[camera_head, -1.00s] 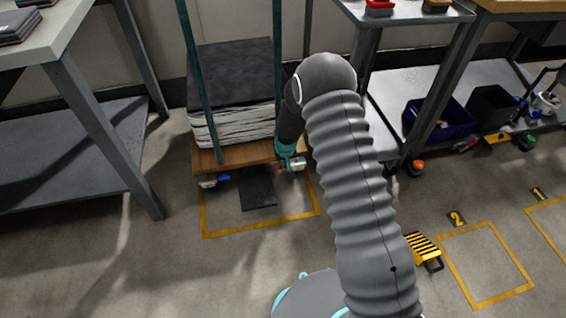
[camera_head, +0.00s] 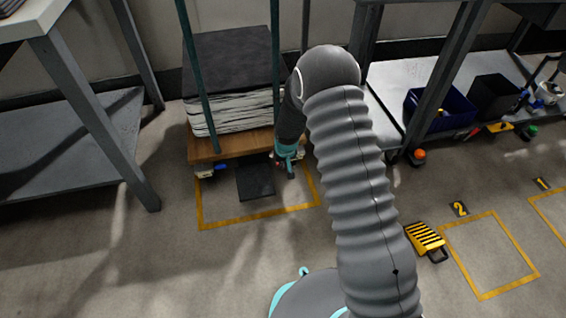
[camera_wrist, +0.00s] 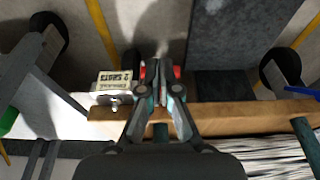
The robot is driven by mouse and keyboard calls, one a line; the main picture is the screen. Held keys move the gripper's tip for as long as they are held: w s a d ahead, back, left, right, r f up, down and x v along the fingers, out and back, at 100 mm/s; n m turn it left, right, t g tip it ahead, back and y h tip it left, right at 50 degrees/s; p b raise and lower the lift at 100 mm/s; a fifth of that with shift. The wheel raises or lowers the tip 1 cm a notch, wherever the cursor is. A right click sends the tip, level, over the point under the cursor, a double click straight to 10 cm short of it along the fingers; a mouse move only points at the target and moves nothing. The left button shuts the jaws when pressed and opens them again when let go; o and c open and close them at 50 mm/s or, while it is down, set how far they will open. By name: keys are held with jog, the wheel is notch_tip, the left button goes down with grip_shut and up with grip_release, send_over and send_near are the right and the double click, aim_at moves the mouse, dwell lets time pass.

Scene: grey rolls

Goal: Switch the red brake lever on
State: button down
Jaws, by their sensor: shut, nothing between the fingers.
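The trolley (camera_head: 232,146) has a wooden deck and green posts. The red brake lever shows in the wrist view as small red patches (camera_wrist: 177,71) beside and behind my fingertips; most of it is hidden, so its position cannot be read. My gripper (camera_head: 289,171) points down at the front right corner of the deck in the head view. In the wrist view my gripper (camera_wrist: 159,68) has its fingers together and empty, just past the deck's edge, at the red patches. I cannot tell whether they touch the lever.
A blue lever (camera_head: 221,167) sits at the trolley's other front caster. A dark plate (camera_head: 256,182) lies between the casters, inside a yellow floor outline. A workbench leg (camera_head: 95,110) stands left; a low shelf with bins (camera_head: 440,112) stands right. A yellow-black striped block (camera_head: 426,238) lies on the floor.

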jog(key=shift+s+d+f+b, duration=0.1)
jog(key=shift+s+f+b, duration=0.15)
jog(key=shift+f+b, duration=0.65)
jog(key=shift+s+d+f+b, duration=0.1)
jog(key=shift+s+f+b, duration=0.1)
jog(key=shift+f+b, duration=0.6)
jog(key=shift+f, duration=0.2)
jog(key=s+d+r+p, duration=0.2)
jog(key=s+d+r, duration=0.1)
jog(key=s+r, duration=0.4)
jog(key=shift+s+r+p, duration=0.2)
jog(key=shift+s+p, duration=0.15)
jog(key=shift+s, duration=1.4)
jog(key=shift+s, duration=0.1)
